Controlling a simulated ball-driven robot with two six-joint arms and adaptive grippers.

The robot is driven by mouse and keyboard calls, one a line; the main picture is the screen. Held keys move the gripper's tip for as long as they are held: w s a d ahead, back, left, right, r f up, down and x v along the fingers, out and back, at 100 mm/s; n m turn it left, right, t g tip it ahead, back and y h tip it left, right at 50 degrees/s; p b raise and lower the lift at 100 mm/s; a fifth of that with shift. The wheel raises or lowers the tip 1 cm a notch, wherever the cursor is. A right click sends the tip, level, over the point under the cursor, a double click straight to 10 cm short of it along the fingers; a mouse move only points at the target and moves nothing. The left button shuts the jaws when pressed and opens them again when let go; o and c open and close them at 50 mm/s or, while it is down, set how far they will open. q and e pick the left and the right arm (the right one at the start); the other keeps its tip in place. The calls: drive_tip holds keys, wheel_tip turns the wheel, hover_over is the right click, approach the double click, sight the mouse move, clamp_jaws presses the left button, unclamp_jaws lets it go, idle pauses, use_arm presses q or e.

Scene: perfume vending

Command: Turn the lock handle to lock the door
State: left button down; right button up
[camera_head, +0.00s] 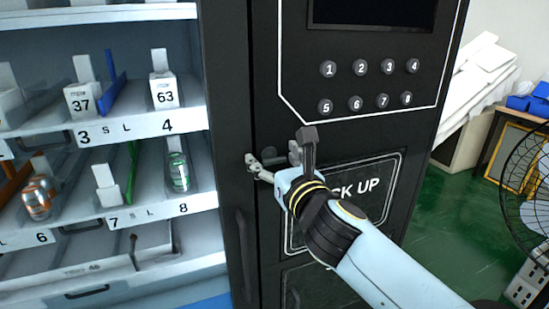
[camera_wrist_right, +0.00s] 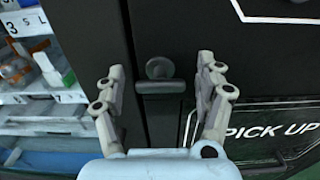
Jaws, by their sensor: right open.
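The dark lock handle (camera_wrist_right: 161,87) is a short bar with a round knob above it. In the right wrist view it lies level across the seam between the door (camera_wrist_right: 80,65) and the black machine front. In the head view the lock handle (camera_head: 268,154) is small and partly covered by my gripper. My right gripper (camera_head: 272,158) is open, its fingers on either side of the handle. The right wrist view also shows the open fingers (camera_wrist_right: 160,66) with gaps to the bar on both sides. My left gripper is not in view.
Number buttons (camera_head: 367,85) and the PICK UP flap (camera_head: 375,172) are on the panel right of the lock. Shelves of perfume (camera_head: 178,170) stand left, beside a long dark pull handle (camera_head: 242,255). A wire fan (camera_head: 528,185) stands at the far right on green floor.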

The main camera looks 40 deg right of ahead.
drive_tip(key=c, duration=1.2)
drive_tip(key=shift+n, duration=0.3)
drive_tip(key=shift+r+n+p, duration=0.1)
drive_tip(key=shift+n+p, duration=1)
drive_tip(key=shift+n, duration=0.1)
drive_tip(key=n+p, duration=0.2)
drive_tip(key=n, duration=0.2)
drive_tip(key=shift+a+n, duration=0.1)
drive_tip(key=shift+n, duration=0.2)
drive_tip(key=n+p, duration=0.2)
drive_tip(key=n, duration=0.3)
drive_tip(key=shift+n+p, duration=0.3)
drive_tip(key=shift+p, duration=0.1)
drive_tip(key=n, duration=0.1)
drive_tip(key=n+p, duration=0.1)
drive_tip(key=n, duration=0.1)
drive_tip(key=n+p, duration=0.1)
drive_tip(key=shift+a+f+n, duration=0.1)
drive_tip(key=shift+f+n, duration=0.3)
drive_tip(key=shift+n, duration=0.2)
